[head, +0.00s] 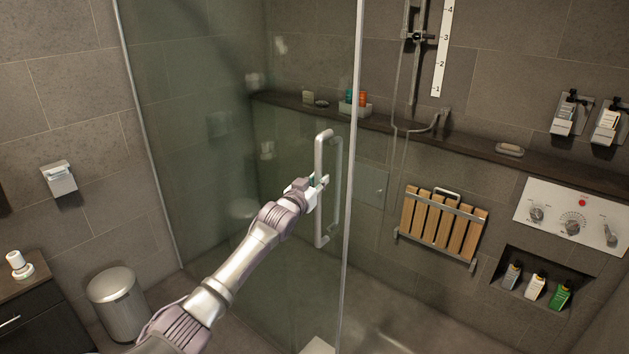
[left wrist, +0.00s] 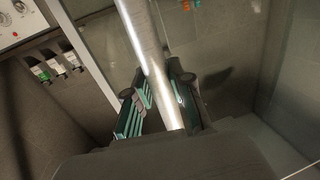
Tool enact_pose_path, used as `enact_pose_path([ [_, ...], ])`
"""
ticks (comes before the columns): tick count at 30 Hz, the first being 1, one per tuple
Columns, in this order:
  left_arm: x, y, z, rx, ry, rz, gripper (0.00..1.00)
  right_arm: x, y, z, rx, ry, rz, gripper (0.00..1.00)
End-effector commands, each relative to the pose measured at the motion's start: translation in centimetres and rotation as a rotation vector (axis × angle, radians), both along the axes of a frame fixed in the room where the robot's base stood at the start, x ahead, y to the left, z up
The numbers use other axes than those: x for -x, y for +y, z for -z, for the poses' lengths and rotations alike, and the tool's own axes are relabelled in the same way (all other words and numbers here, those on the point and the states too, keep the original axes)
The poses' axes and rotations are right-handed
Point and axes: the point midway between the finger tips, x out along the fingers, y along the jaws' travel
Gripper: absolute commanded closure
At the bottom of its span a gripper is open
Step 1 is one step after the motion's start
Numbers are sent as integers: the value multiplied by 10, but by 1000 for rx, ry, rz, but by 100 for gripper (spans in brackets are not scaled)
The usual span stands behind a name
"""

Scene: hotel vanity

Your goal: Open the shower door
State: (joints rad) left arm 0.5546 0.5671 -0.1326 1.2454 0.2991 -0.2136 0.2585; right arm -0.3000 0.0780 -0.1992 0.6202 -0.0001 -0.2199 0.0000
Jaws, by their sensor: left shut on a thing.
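The glass shower door (head: 220,130) has a silver edge at its right and a vertical silver bar handle (head: 319,222). To the right of the door's edge the shower interior shows without glass in front of it. My left gripper (head: 321,187) is at the middle of the handle, its arm coming from the lower left. In the left wrist view the handle (left wrist: 148,45) runs between the two fingers of my left gripper (left wrist: 160,108), which are shut around it. My right gripper is in neither view.
A wooden slatted folding seat (head: 441,227) and a control panel (head: 572,221) are on the shower wall. A dark ledge (head: 460,138) holds small items. A round metal bin (head: 118,303) and a dark cabinet (head: 40,318) stand at the lower left.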

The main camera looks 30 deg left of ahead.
Motion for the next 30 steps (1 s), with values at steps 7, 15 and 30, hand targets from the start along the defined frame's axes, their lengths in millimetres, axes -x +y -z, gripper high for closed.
enact_pose_path([
  [7,0,-6,10,5,17,8,70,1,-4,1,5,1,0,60],
  [15,0,-2,5,1,10,3,52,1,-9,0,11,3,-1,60],
  [30,0,-2,2,-1,3,3,52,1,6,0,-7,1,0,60],
])
